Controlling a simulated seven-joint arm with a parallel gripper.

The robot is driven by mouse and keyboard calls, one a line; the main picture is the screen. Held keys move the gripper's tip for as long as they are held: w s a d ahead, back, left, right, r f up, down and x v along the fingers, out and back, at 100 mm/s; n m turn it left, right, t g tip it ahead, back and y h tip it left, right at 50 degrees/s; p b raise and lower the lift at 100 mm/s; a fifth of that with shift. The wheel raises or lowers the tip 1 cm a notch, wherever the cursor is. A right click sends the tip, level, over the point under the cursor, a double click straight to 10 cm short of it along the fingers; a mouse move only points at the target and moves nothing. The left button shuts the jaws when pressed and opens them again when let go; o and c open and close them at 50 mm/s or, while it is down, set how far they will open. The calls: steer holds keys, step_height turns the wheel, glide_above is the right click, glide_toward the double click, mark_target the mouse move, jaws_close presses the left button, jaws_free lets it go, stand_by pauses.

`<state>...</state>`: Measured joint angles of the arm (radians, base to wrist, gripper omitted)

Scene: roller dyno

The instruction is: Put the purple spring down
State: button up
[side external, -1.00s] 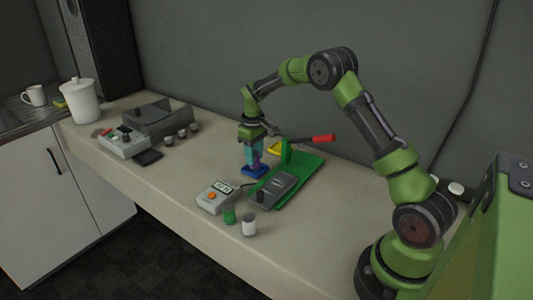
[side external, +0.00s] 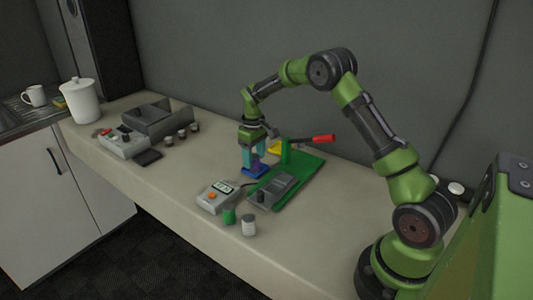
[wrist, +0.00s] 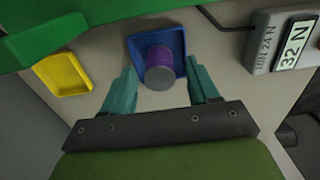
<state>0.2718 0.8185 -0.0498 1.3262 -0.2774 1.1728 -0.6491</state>
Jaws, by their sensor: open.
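The purple spring (wrist: 159,59) stands in the blue tray (wrist: 134,46), seen from above in the wrist view with a grey end facing the camera. In the side view the spring (side external: 255,161) shows between the fingers, above the blue tray (side external: 254,174). My gripper (wrist: 163,84) is open, with one teal finger on each side of the spring and a visible gap to both. It also shows in the side view (side external: 254,160), pointing down over the blue tray.
A yellow tray (wrist: 66,73) lies left of the blue one in the wrist view. A green base with a red-handled lever (side external: 323,138) stands close by. A force readout box (side external: 215,196) is in front, near a green pot (side external: 229,216) and a white pot (side external: 249,226).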

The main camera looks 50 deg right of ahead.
step_height(320, 180, up, 12)
steer(key=f, duration=0.1)
steer(key=s+a+r+m+t, duration=0.1)
steer(key=s+a+r+t, duration=0.1)
steer(key=s+a+r, duration=0.6)
steer(key=s+a+r+m+t+y, duration=0.1)
steer(key=s+a+t, duration=0.1)
steer(key=s+a, duration=0.3)
steer(key=s+a+r+m+t+y, duration=0.1)
steer(key=s+a, duration=0.4)
steer(key=s, duration=0.8)
steer(key=shift+a+m+t, duration=0.4)
steer(key=shift+m+t, duration=0.1)
steer(key=shift+t, duration=0.6)
steer(key=shift+r, duration=0.1)
